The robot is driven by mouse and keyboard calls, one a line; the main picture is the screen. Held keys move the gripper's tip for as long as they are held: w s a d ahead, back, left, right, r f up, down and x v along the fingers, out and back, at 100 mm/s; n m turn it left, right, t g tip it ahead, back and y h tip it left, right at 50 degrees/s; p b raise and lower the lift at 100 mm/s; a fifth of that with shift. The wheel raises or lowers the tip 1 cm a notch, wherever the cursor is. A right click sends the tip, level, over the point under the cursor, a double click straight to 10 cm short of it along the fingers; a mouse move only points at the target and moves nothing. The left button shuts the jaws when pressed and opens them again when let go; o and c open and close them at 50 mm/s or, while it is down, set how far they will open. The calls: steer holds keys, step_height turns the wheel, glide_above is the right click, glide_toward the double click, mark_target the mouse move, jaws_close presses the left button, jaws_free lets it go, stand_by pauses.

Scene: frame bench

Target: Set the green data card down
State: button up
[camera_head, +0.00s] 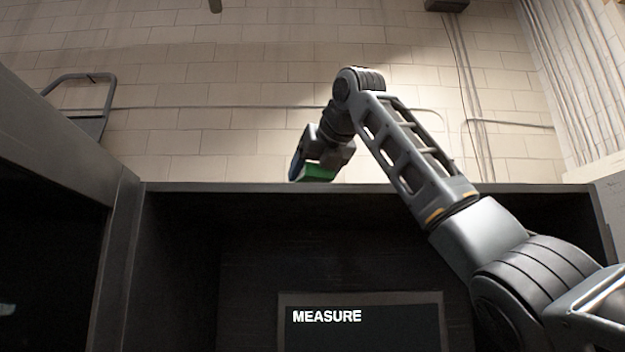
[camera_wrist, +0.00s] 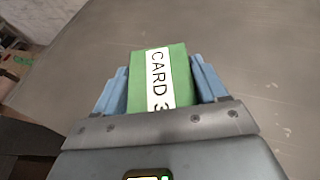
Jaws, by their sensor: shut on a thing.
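The green data card (camera_wrist: 176,72) is a green block with a white label reading "CARD 3" in the wrist view. My gripper (camera_wrist: 162,85) is shut on it, with one blue finger on each side. In the head view the green card (camera_head: 317,173) shows at the end of my gripper (camera_head: 308,162), just above the top edge of the dark bench frame. A grey surface (camera_wrist: 250,60) lies beyond the card in the wrist view. I cannot tell whether the card touches it.
The dark bench frame (camera_head: 240,187) has open bays below its top. A panel marked "MEASURE" (camera_head: 360,320) stands inside the middle bay. A grey tubular frame (camera_head: 82,92) is at the left. In the wrist view, a brown box (camera_wrist: 12,70) is at the left edge. The grey surface around the card looks bare.

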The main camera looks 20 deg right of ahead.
steer(key=shift+f, duration=1.05)
steer(key=shift+f, duration=0.15)
steer(key=o, duration=1.2)
steer(key=shift+s+r, duration=0.25)
steer(key=shift+s, duration=0.05)
steer(key=b+v, duration=0.3)
steer(key=v, duration=0.8)
steer(key=shift+s+r, duration=0.1)
steer(key=shift+s, duration=0.15)
